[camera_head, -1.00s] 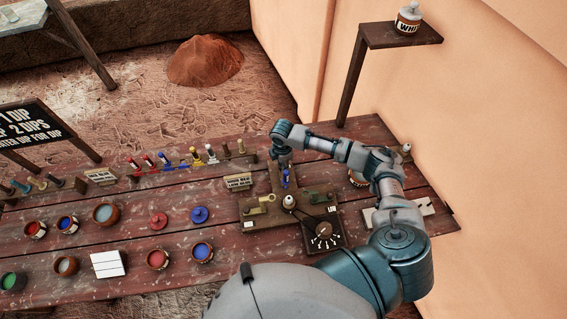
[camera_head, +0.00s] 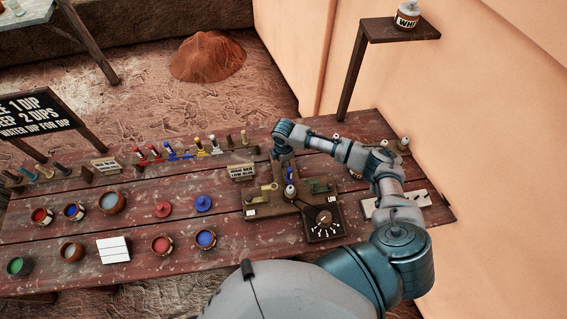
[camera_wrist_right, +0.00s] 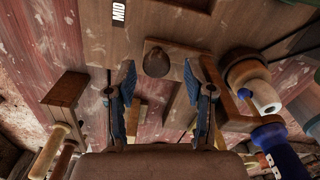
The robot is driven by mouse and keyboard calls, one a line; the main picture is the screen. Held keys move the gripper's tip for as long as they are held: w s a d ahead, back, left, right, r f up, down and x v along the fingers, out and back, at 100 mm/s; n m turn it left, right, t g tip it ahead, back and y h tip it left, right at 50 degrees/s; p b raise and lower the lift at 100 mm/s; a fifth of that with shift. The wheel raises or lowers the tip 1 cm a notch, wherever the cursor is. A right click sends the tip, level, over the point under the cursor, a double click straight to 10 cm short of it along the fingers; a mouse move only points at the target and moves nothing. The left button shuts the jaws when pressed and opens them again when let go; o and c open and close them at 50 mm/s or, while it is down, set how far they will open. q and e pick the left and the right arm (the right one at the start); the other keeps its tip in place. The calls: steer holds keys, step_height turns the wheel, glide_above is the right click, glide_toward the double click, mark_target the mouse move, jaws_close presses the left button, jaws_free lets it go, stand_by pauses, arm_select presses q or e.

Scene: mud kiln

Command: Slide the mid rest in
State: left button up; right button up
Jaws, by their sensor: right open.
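The wooden fixture (camera_head: 262,211) stands on the right part of the table, with a white-topped post (camera_head: 290,191) in its middle. My right gripper (camera_head: 288,174) reaches down at the fixture's far side. In the right wrist view its two blue fingertips (camera_wrist_right: 158,82) are open and apart. A wooden block with a dark round knob (camera_wrist_right: 157,62) shows between and just beyond them, apparently untouched. It looks like the mid rest; a MID label (camera_wrist_right: 118,12) is on the board beyond it. The fingertips' exact height over it cannot be told. My left gripper is out of view.
A dial plate (camera_head: 324,219) sits at the fixture's near right corner. A brown block (camera_wrist_right: 68,88) and a blue-and-white tool (camera_wrist_right: 275,135) flank my gripper. Paint pots and a white tile (camera_head: 113,250) fill the table's left; a peg rack (camera_head: 190,155) runs behind.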

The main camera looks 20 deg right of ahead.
step_height(320, 180, up, 12)
steer(key=shift+f, duration=0.15)
steer(key=shift+a, duration=0.1)
steer(key=shift+d, duration=0.25)
stand_by(0.3)
